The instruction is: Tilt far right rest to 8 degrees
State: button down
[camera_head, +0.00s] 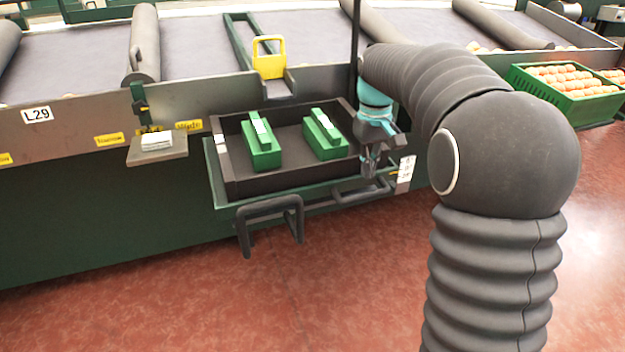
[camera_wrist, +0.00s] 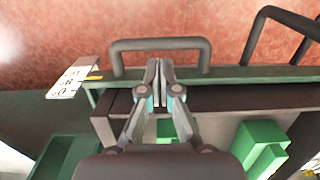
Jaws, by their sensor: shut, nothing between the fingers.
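A dark tray-like rest (camera_head: 262,184) with a green frame (camera_head: 215,172) sticks out from the sorting line and carries two green blocks (camera_head: 262,158). A dark bar handle (camera_head: 362,194) is on its front right edge; it also shows in the wrist view (camera_wrist: 160,43). A white scale plate (camera_head: 405,172) stands at the right end, with a yellow pointer beside it in the wrist view (camera_wrist: 95,77). Its marks are too small to read surely. My gripper (camera_head: 370,172) is shut and empty, by the front edge near the handle. In the wrist view, its fingertips (camera_wrist: 158,66) appear just below the handle bar.
A taller dark handle (camera_head: 270,207) stands at the front left. A small shelf (camera_head: 157,150) with white papers sits further left. A yellow handle (camera_head: 269,57) is behind the tray. The red floor in front is clear.

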notch_tip(320, 180, up, 5)
jog(key=p, duration=0.3)
jog(key=shift+f+p, duration=0.15)
jog(key=shift+p, duration=0.2)
notch_tip(320, 180, down, 3)
jog(key=shift+w+f+m, duration=0.1)
jog(key=shift+m, duration=0.5)
jog(key=s+m+t, duration=0.2)
jog(key=s+t, duration=0.3)
jog(key=s, duration=2.5)
jog(key=shift+s+f+t, duration=0.3)
jog(key=shift+s, duration=0.05)
